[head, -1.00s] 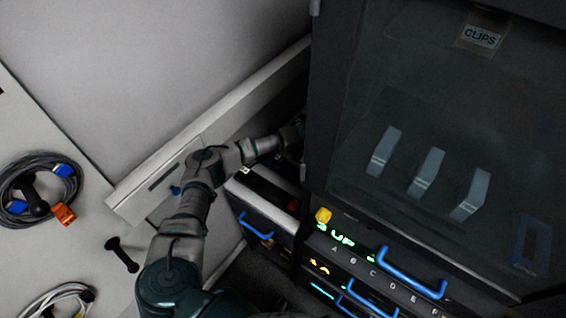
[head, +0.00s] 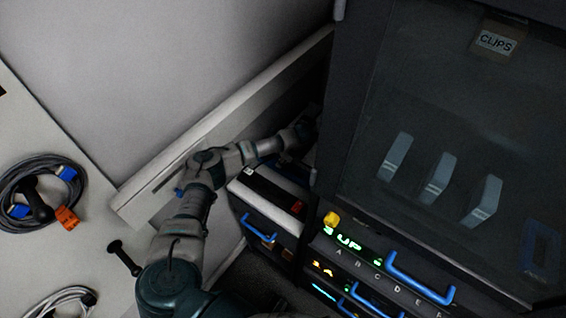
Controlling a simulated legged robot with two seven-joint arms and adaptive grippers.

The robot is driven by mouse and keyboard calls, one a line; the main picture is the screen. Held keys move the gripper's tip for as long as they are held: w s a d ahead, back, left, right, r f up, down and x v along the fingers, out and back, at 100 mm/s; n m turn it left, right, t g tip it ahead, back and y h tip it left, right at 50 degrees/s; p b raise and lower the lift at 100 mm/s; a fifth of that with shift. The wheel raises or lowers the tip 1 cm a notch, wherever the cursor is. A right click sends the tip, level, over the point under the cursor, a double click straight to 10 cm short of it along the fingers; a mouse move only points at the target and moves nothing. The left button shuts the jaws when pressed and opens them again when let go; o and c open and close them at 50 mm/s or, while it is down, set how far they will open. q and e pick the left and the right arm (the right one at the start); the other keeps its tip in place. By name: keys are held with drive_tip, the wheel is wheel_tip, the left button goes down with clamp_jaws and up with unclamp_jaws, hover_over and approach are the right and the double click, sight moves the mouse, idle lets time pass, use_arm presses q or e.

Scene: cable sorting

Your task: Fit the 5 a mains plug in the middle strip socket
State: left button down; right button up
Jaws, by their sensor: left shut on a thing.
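My left arm reaches from the bottom of the head view toward the gap behind the dark cabinet. My left gripper (head: 301,134) is at the cabinet's left edge, partly hidden and dark. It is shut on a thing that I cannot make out. I cannot pick out the 5 A mains plug or the middle strip socket. My right gripper is not in view.
A dark glass-fronted cabinet (head: 345,145) fills the right. A low unit with a blue handle (head: 259,228) stands below the gripper. A long pale rail (head: 225,115) runs along the wall. Coiled cables (head: 68,160) lie on the left worktop (head: 85,235).

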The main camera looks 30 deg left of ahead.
use_arm(q)
drive_tip(key=shift+a+r, duration=0.1)
drive_tip(key=shift+r, duration=0.25)
wheel_tip(320, 180, up, 9)
drive_tip(key=shift+r, duration=0.1)
wheel_tip(320, 180, up, 4)
drive_tip(key=p, duration=0.2)
drive_tip(key=shift+f+p, duration=0.2)
drive_tip(key=shift+p, duration=0.1)
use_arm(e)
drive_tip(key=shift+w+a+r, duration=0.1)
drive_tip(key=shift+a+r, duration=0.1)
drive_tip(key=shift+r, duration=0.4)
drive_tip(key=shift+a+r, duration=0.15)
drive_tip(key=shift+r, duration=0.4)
